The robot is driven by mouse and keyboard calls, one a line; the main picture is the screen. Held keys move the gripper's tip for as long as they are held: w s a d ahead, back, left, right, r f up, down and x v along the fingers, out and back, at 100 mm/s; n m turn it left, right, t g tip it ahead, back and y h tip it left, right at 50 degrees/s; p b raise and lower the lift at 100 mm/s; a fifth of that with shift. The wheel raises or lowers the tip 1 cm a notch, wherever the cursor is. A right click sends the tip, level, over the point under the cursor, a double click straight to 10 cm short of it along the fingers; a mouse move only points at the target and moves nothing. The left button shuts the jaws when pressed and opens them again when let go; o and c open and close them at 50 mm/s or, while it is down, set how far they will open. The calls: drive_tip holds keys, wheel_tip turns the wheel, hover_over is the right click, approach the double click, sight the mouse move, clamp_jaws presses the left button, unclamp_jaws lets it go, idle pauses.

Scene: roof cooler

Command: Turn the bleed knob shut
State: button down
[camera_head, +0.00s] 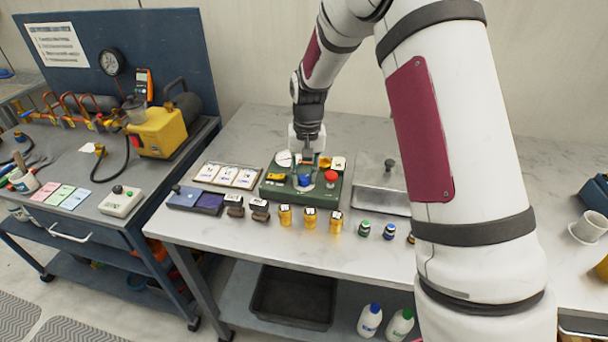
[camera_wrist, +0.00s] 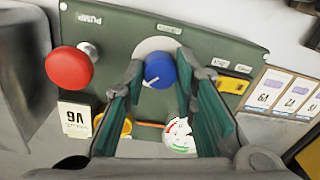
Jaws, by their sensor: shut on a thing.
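The blue knob (camera_head: 304,180) sits on the top of a dark green panel box (camera_head: 272,188); I take it to be the bleed knob. In the wrist view the blue knob (camera_wrist: 159,71) sits on a pale round disc, with a white pointer line on its face. My gripper (camera_wrist: 160,62) has one green-padded finger on each side of it and is shut on it. In the head view my gripper (camera_head: 306,150) reaches down over the panel from behind. A red mushroom button (camera_wrist: 69,67) stands beside the knob, near a PUMP label (camera_wrist: 90,19).
A card tray (camera_head: 229,175) lies left of the box, a metal lidded tray (camera_head: 378,185) right.

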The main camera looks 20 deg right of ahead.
sight(305, 175)
drive_tip(key=n, duration=0.4)
drive_tip(key=shift+n+b, duration=0.3)
drive_tip(key=shift+n, duration=1.9)
drive_tip(key=c, duration=1.3)
unclamp_jaws()
drive_tip(key=shift+r, duration=0.1)
wheel_tip(305, 175, up, 12)
drive_tip(key=shift+w+d, duration=0.15)
